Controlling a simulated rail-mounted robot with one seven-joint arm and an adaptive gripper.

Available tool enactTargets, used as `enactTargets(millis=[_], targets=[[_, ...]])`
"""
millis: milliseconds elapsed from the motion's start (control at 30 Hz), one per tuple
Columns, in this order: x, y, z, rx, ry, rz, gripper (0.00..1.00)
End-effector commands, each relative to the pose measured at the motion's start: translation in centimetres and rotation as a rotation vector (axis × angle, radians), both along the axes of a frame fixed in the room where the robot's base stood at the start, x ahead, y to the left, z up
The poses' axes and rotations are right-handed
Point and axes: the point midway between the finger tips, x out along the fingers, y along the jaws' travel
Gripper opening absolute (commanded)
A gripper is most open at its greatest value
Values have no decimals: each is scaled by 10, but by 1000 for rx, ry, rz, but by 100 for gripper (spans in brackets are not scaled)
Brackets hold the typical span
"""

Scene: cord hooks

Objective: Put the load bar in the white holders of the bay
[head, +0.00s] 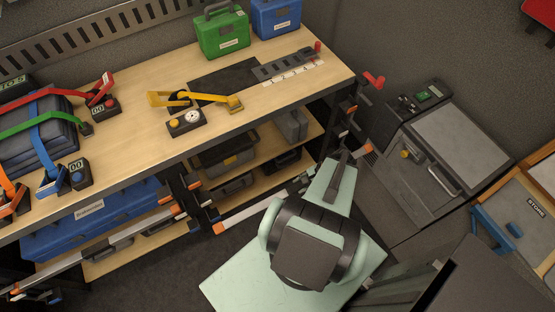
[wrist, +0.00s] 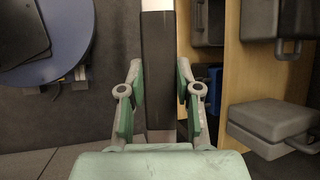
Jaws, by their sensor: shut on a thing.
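The load bar (wrist: 158,45), dark with a pale section at the top of the picture, runs between the fingers of my gripper (wrist: 159,64) in the wrist view. The gripper is shut on it. In the head view a silver bar with an orange end (head: 262,203) slants in front of the lower shelves and appears to be the same bar. Small orange and pale fittings (head: 193,185) sit on the dark uprights under the bench.
A wooden bench (head: 330,78) stands above shelves of cases. Another bar with an orange end (head: 130,237) crosses the left bay, before a blue case (head: 90,215). A grey cabinet (head: 465,140) stands at right. A round blue surface (wrist: 82,45) lies left of the bar in the wrist view.

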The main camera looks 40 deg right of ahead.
Motion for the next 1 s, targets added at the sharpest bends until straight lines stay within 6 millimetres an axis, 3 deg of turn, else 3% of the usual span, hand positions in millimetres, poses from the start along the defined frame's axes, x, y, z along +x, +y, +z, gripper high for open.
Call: enactTargets(millis=[700, 1000], targets=[[94, -20, -5, 0, 6, 3, 0], [117, -26, -5, 1, 6, 1, 0]])
